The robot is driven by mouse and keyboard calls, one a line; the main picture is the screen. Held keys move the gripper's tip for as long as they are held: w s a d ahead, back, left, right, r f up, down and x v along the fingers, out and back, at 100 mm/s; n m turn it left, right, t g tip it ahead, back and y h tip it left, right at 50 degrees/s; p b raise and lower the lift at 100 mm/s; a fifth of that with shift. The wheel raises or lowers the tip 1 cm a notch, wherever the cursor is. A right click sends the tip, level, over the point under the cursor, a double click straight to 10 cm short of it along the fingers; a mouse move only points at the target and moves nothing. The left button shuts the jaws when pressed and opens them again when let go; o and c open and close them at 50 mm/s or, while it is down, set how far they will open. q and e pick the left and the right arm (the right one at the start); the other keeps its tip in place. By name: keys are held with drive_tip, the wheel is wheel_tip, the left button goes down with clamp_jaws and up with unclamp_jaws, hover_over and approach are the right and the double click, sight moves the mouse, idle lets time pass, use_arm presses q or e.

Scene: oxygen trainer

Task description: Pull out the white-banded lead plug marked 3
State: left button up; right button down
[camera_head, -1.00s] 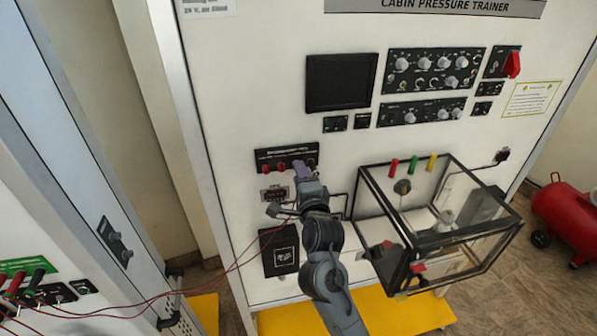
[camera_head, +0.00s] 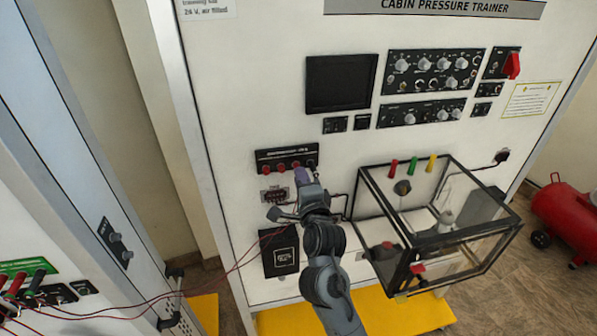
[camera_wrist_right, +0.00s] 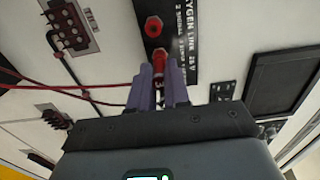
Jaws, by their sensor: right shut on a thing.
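My right gripper (camera_head: 301,178) is in front of the black oxygen line strip (camera_head: 287,154) on the white trainer panel. In the right wrist view, the gripper (camera_wrist_right: 160,90) is shut on a red lead plug (camera_wrist_right: 159,67), held upright between its purple fingers. A pale band with a dark mark shows low on the plug, partly hidden by the fingers; the mark looks like a 3. A red socket (camera_wrist_right: 153,27) shows bare further along the strip. I cannot tell whether the held plug's tip is clear of the strip. My left gripper is not in view.
A clear framed chamber (camera_head: 368,194) juts out at right. Thin dark red leads (camera_head: 150,300) hang across the lower left.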

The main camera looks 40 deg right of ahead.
drive_tip(key=shift+p+v, duration=0.45)
drive_tip(key=shift+v, duration=1.6)
